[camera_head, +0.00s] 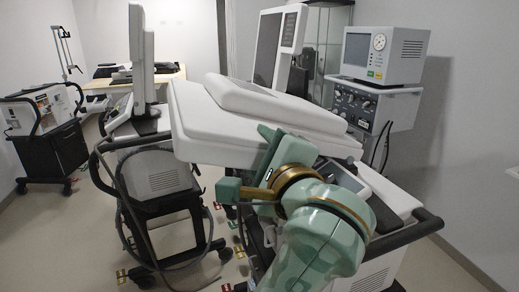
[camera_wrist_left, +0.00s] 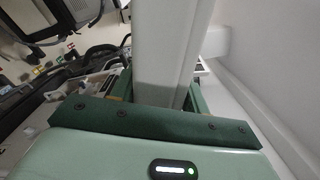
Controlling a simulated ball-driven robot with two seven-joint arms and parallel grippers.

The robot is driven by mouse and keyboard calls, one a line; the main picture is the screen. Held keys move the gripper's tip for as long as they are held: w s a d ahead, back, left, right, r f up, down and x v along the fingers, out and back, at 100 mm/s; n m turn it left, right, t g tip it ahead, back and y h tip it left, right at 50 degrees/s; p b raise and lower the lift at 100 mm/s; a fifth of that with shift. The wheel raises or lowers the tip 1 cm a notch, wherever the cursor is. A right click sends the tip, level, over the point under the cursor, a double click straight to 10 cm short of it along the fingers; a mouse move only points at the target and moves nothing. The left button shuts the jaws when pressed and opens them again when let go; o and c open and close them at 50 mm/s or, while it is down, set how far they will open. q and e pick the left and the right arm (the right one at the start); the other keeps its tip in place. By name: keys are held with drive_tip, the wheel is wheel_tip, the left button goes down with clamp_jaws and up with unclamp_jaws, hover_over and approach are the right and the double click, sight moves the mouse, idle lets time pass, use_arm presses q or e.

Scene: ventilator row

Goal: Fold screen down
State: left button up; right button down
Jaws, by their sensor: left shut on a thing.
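The screen (camera_head: 255,110) is a thick white panel with a raised white back, in the middle of the head view. It lies tilted close to flat above a ventilator cart, its right end lower than its left. Its display face is hidden. My left gripper (camera_head: 268,140) is at the near right edge of the screen and is shut on it. In the left wrist view, the white screen edge (camera_wrist_left: 170,50) runs between the green fingers of the left gripper (camera_wrist_left: 160,98). My right gripper is not in view.
The cart's black handle rail (camera_head: 425,224) is at the lower right, close to my left arm. An upright white monitor (camera_head: 141,55) stands left of the screen. Another ventilator (camera_head: 383,55) stands behind right. A cart (camera_head: 45,140) is far left, with free floor before it.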

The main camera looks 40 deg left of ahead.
use_arm(q)
drive_tip(key=shift+f, duration=0.3)
drive_tip(key=o, duration=1.3)
drive_tip(key=shift+w, duration=0.15)
